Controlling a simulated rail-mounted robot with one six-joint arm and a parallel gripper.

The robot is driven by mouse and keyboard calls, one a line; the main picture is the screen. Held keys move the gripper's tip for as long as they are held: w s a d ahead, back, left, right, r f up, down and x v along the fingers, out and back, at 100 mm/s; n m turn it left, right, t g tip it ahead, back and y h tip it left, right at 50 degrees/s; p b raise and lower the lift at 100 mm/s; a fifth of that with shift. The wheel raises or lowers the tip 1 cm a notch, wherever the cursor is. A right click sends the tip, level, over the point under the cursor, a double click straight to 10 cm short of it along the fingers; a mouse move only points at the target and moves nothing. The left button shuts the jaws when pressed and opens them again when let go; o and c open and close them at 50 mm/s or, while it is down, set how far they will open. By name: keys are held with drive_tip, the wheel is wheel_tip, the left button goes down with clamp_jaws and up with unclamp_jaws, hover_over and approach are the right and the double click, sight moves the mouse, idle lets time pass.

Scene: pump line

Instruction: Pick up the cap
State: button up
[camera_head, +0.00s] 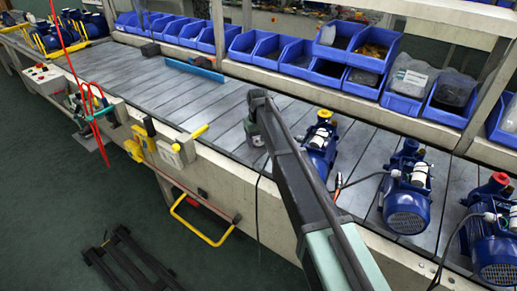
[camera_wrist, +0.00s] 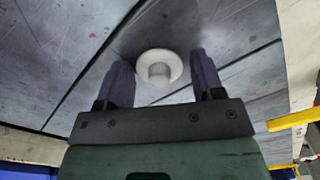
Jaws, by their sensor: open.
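A white round cap (camera_wrist: 158,66) with a wide flange and a raised centre lies on the grey slatted bench top in the wrist view. My gripper (camera_wrist: 161,74) is open. Its two dark fingers stand left and right of the cap, with visible gaps to both sides. Nothing is held between them. How high the fingertips are above the bench is hard to tell. In the head view my arm hides the cap and the fingers.
Blue pumps (camera_head: 407,200) stand on the bench right of my arm. Blue bins (camera_head: 410,85) line the back. A blue-edged tool (camera_head: 195,68) lies further left. The bench (camera_head: 130,70) is mostly clear there. Yellow handles (camera_head: 205,222) stick out at the front edge.

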sight(258, 139)
drive_tip(key=shift+r, duration=0.1)
drive_tip(key=c, duration=0.7)
wheel_tip(258, 139, up, 20)
drive_tip(key=p, duration=2)
drive_tip(key=shift+r, duration=0.2)
